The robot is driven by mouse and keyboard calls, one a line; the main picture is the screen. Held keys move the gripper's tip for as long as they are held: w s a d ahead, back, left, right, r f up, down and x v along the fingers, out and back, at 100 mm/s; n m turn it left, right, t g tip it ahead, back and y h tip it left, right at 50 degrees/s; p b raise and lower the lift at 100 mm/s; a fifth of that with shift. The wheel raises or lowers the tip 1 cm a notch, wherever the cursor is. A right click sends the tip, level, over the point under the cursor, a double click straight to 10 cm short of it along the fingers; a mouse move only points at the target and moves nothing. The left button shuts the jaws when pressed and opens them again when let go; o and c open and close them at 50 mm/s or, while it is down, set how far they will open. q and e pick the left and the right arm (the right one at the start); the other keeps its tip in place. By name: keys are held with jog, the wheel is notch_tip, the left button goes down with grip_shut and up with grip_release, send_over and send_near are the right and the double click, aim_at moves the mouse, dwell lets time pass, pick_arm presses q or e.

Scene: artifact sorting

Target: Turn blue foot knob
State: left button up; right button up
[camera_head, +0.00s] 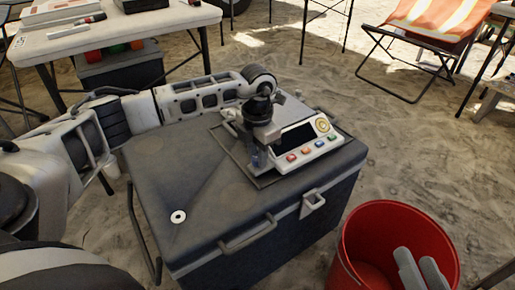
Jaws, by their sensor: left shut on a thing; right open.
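A white device (311,141) with a dark screen and several coloured buttons sits on a dark flat plate (265,181) on top of a grey cooler box (200,195). My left gripper (260,152) points down at the device's left side and is shut on a small bluish part, seemingly the blue foot knob (257,160). The fingers and wrist hide most of that knob. My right gripper (420,270) shows as two pale grey fingers, apart and empty, at the bottom right in front of a red bucket.
The red bucket (375,222) stands on sand right of the cooler. The cooler has a front handle (247,233) and a latch (312,203). A white table (120,34) stands at the back left, and a striped folding chair (432,20) at the back right. A white disc (178,217) lies on the lid.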

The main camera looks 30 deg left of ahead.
pick_arm(q)
jog(key=m+p, duration=0.1)
jog(key=m, duration=0.2)
jog(key=shift+r+m, duration=0.1)
jog(key=shift+m, duration=0.3)
jog(key=m+p, duration=0.1)
jog(key=m, duration=0.3)
jog(key=shift+m+p, duration=0.3)
jog(key=shift+m, duration=0.9)
pick_arm(e)
jog(key=shift+d+f+n+g+h, duration=0.3)
jog(key=shift+d+f+n+h, duration=0.05)
jog(key=shift+f+n+h, duration=0.25)
pick_arm(q)
jog(key=o, duration=1)
pick_arm(e)
jog(key=shift+r, duration=0.2)
jog(key=shift+w, duration=0.1)
